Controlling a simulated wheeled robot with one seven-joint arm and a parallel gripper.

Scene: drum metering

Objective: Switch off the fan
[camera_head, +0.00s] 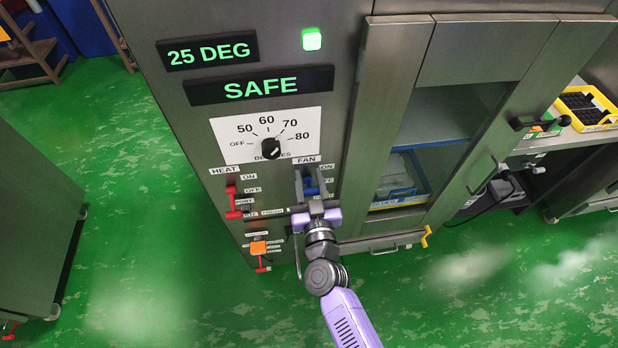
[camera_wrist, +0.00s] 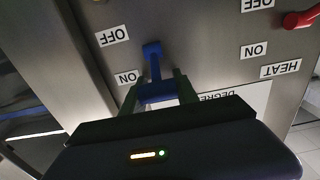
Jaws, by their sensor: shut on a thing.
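The blue fan switch (camera_head: 311,185) is on the steel front panel, under the FAN label (camera_head: 306,160) and beside its ON and OFF labels. My gripper (camera_head: 310,187) is at this switch and partly covers it in the head view. In the wrist view, which is upside down, my gripper (camera_wrist: 157,88) is shut on the blue handle (camera_wrist: 155,94). The switch's blue stem (camera_wrist: 152,62) runs up to a mount near the OFF label (camera_wrist: 112,36). The handle end appears beside the ON label (camera_wrist: 127,77). Its exact angle is hard to tell.
A red heat lever (camera_head: 231,190) is left of the fan switch. A black dial (camera_head: 271,148) is above. Displays read 25 DEG (camera_head: 207,52) and SAFE (camera_head: 260,86); a green lamp (camera_head: 312,39) is lit. A glazed cabinet door (camera_head: 378,110) stands close on the right.

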